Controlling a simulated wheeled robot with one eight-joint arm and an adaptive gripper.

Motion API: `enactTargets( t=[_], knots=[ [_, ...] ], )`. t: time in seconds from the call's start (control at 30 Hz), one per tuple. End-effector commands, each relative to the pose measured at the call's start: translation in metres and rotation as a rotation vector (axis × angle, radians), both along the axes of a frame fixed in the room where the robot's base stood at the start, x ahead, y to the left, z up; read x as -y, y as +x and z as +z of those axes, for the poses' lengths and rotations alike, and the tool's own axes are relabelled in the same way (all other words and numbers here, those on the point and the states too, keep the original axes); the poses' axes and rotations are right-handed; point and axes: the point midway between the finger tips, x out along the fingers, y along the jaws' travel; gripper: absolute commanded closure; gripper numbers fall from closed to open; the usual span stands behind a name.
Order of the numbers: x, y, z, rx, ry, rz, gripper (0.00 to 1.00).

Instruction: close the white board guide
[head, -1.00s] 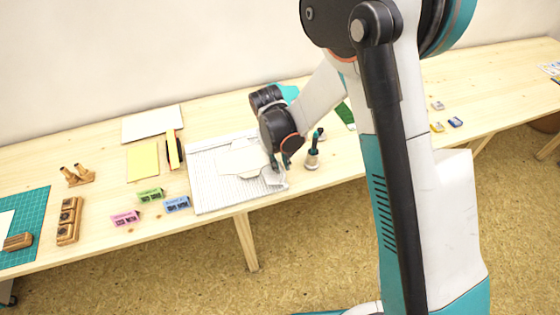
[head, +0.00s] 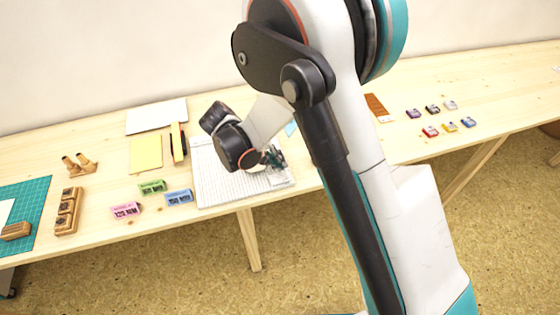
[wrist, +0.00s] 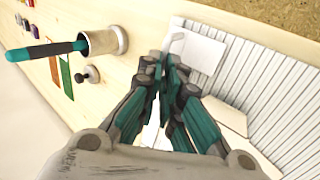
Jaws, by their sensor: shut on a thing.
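The white board (head: 215,188) lies on the wooden table with a grid of grooves on its face; it also shows ribbed in the wrist view (wrist: 262,85). The guide (wrist: 203,52) appears to be the small white flap at the board's corner, just beyond my fingertips. My gripper (wrist: 173,68) is shut on it, though the fingers hide the contact. In the head view my gripper (head: 273,160) is low over the board's right part. A cream sheet (wrist: 225,116) lies on the board, partly hidden by my fingers.
A cup (wrist: 103,42) with a teal-handled tool stands beside the board. Several small inkpads (head: 450,124) lie far right. The yellow sheet (head: 146,153) is behind the blocks.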

Motion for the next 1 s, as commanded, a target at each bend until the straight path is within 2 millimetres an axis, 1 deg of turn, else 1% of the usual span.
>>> enactTargets(
  t=[0.27, 0.3, 0.37, 0.67, 0.77, 0.87, 1.0],
  knots=[
    [0.001, 0.000, -0.001, -0.002, 0.000, -0.003, 1.00],
    [0.001, 0.000, -0.001, -0.002, 0.000, -0.003, 0.86],
    [0.001, 0.000, -0.001, -0.002, 0.000, -0.003, 0.73],
    [0.000, 0.000, 0.000, -0.001, 0.001, -0.002, 0.73],
    [-0.002, -0.001, 0.003, -0.001, 0.001, -0.001, 0.73],
    [-0.008, -0.002, 0.011, -0.002, 0.001, 0.000, 0.73],
    [-0.022, -0.007, 0.032, -0.001, 0.000, 0.000, 0.73]
  ],
)
